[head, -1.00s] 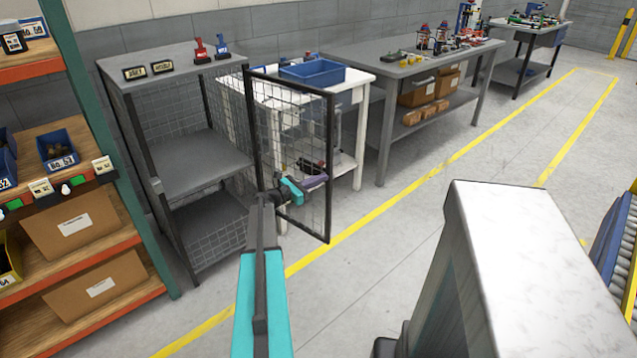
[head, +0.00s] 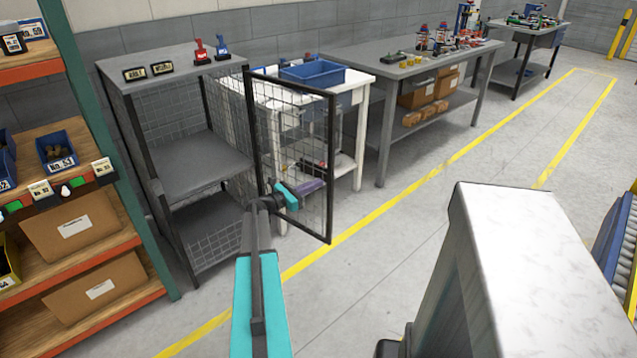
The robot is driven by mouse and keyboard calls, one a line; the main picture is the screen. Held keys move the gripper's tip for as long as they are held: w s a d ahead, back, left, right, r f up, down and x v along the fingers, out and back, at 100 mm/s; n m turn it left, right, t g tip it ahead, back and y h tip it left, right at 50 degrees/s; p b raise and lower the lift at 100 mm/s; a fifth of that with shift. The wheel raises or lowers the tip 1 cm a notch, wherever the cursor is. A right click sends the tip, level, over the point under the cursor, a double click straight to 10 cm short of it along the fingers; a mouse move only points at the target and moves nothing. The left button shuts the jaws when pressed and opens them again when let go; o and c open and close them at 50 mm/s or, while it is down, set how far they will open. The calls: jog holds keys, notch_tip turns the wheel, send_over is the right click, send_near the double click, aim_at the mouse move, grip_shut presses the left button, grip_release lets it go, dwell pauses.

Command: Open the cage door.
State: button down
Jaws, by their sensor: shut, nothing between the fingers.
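The cage (head: 205,158) is a grey frame with mesh sides, a shelf and a flat top, standing at the left against the wall. Its front is open. The cage door (head: 331,165), a dark frame with wire mesh, stands swung out at the cage's right front side. My arm reaches up from the bottom of the head view to the door's lower part. My gripper (head: 308,188) shows there with teal and purple-grey parts, overlapping the mesh. It is shut and empty. Its fingertips are small, and I cannot tell whether they touch the door.
A white table (head: 352,110) with a blue bin (head: 312,72) stands behind the door. A grey workbench (head: 385,75) is further right. An orange shelf rack (head: 130,300) stands close at the left. The floor right of the door is clear.

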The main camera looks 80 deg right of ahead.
jog(key=w+a+b, duration=0.1)
jog(key=w+a, duration=0.3)
jog(key=a, duration=0.5)
jog(key=shift+w, duration=0.2)
dwell(0.3)
